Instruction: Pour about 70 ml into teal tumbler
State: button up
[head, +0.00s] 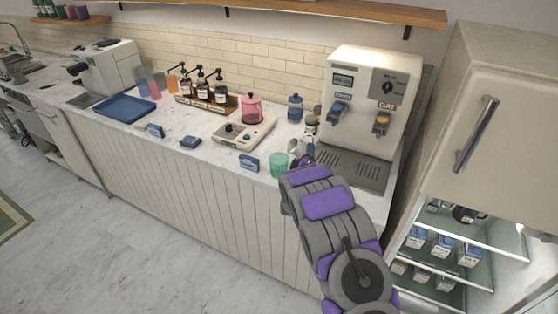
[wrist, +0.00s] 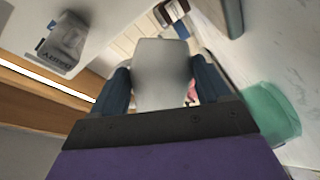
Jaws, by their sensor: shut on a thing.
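The teal tumbler (head: 279,165) stands upright on the counter near its front edge, left of my gripper. It also shows at the right of the wrist view (wrist: 270,112), beside the gripper and apart from the held thing. My gripper (wrist: 163,85) has its two dark blue fingers shut on a pale grey vessel (wrist: 162,72), perhaps a metal pitcher. In the head view only a small silvery part of this vessel (head: 293,144) shows; my arm hides most of my gripper (head: 303,158). The vessel's contents are hidden, and I see no stream of liquid.
The oat dispenser (head: 366,100) stands right of the tumbler, with its drip tray (head: 352,171) in front. An open fridge (head: 480,235) is at far right.

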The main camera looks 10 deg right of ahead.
aim_at(302, 151)
jog(key=shift+a+r+n+t+b, duration=0.1)
jog(key=shift+r+n+t+b, duration=0.35)
jog(key=shift+n, duration=0.4)
jog(key=shift+r+n+t+b, duration=0.35)
jog(key=shift+r+n+b, duration=0.1)
jog(key=shift+n, duration=0.4)
dwell(1.0)
jog(key=shift+s+a+r+n+t, duration=0.1)
jog(key=shift+a+r+n+t, duration=0.4)
jog(key=shift+a+n, duration=0.45)
dwell(0.6)
jog(key=shift+d+m, duration=0.25)
jog(key=shift+d, duration=0.05)
jog(key=f+m+g, duration=0.1)
jog(key=d+m+p, duration=0.1)
jog(key=m, duration=0.1)
jog(key=shift+d+f+g, duration=0.15)
jog(key=shift+f+g, duration=0.25)
jog(key=shift+f+m, duration=0.3)
jog(key=shift+m, duration=0.2)
jog(key=shift+f+g+p, duration=0.15)
jog(key=shift+g+p, duration=0.15)
jog(key=shift+p, duration=0.05)
jog(key=shift+r+m+g+p, duration=0.3)
jog(key=shift+m+p, duration=0.15)
jog(key=shift+m, duration=0.45)
jog(key=shift+f+m+y, duration=0.3)
jog(key=shift+f+m, duration=0.05)
jog(key=shift+m, duration=0.15)
